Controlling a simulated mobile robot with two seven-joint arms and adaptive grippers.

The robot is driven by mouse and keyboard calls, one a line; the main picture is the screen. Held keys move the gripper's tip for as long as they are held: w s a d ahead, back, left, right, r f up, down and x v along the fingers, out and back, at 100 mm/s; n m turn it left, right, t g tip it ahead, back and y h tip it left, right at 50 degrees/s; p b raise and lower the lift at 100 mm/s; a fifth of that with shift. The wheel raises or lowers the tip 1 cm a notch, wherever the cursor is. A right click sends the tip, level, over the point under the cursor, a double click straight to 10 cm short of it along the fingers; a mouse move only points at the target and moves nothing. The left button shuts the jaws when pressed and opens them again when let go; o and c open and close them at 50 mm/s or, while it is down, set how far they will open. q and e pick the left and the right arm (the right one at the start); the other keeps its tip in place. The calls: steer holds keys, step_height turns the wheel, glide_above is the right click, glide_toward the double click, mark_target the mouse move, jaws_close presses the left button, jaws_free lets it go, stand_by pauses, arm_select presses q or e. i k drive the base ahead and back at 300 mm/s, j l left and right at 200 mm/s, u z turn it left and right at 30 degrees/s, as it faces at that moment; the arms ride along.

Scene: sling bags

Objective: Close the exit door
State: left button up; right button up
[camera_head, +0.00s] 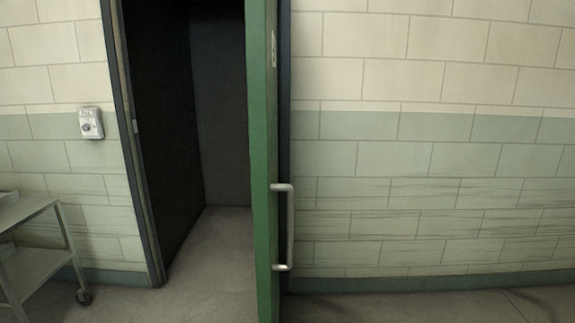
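The green exit door (262,150) stands open, seen almost edge-on in the middle of the head view. Its edge faces me and it reaches from the top of the picture to the bottom. A metal pull handle (290,228) sticks out from its right face. The dark door frame (133,150) stands to the left, and the doorway between frame and door is open onto a dark space. Neither of my grippers is in view.
A grey metal cart (40,262) on casters stands at the lower left, beside the doorway. A small white wall box (91,123) is on the tiled wall left of the frame. The floor right of the door (440,306) is clear.

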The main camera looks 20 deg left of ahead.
mark_target(261, 16)
steer(key=l+u, duration=0.3)
steer(key=l, duration=0.15)
steer(key=l+u, duration=0.35)
steer(key=k+l+u, duration=0.3)
steer(key=l, duration=0.2)
steer(key=i+l, duration=0.05)
steer(key=i, duration=0.05)
